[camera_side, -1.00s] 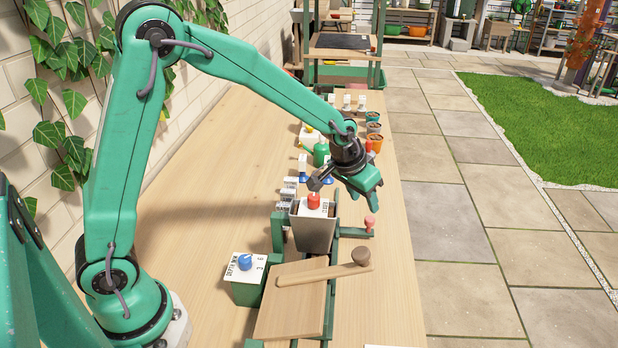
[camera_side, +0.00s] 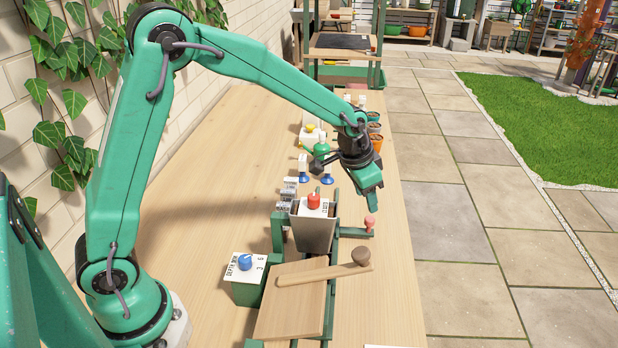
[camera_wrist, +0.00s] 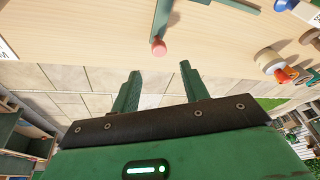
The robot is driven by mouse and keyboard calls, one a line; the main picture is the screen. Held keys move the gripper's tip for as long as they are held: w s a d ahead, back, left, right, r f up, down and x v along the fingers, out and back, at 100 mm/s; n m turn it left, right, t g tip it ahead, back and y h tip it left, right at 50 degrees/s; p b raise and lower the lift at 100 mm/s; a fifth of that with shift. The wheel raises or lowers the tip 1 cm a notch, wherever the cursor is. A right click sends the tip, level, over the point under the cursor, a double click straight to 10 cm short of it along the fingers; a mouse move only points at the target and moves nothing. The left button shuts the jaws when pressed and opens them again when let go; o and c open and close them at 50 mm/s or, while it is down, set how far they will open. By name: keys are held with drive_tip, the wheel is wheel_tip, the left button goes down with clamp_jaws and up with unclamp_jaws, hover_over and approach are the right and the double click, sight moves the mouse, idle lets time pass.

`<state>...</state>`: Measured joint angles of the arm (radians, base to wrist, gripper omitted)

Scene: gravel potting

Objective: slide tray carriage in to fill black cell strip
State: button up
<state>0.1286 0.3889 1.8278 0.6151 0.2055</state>
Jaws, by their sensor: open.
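A pink-red knob (camera_side: 370,222) stands on a green arm that reaches right from beside the metal hopper (camera_side: 313,234). The knob also shows in the wrist view (camera_wrist: 158,47), just past and between my fingertips. My gripper (camera_side: 374,206) is open and empty, fingers pointing down, slightly beyond the knob in the side view and apart from it. Its two green fingers show in the wrist view (camera_wrist: 160,76). I cannot make out the black cell strip or tell which part is the tray carriage.
A wooden board (camera_side: 290,312) with a wooden lever and brown knob (camera_side: 361,256) lies in front of the hopper. A green box with a blue dial (camera_side: 245,262) stands left. Small pots (camera_side: 376,142) and a yellow-topped white box (camera_side: 309,134) stand behind. Paving lies beyond the right edge.

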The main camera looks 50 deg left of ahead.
sight(370, 218)
drive_tip(key=m, duration=0.2)
drive_tip(key=w+m+g, duration=0.1)
drive_tip(key=m, duration=0.4)
drive_tip(key=shift+w+d+r+g, duration=0.1)
drive_tip(key=shift+w+g, duration=0.2)
drive_tip(key=shift+g, duration=0.1)
drive_tip(key=m, duration=0.2)
drive_tip(key=m+g, duration=0.1)
drive_tip(key=m, duration=0.1)
drive_tip(key=shift+w+r, duration=0.1)
drive_tip(key=shift+w, duration=0.15)
drive_tip(key=shift+w+r+m+g, duration=0.15)
drive_tip(key=shift+m+g, duration=0.25)
drive_tip(key=shift+m, duration=1.2)
drive_tip(key=shift+f, duration=3.9)
clamp_jaws()
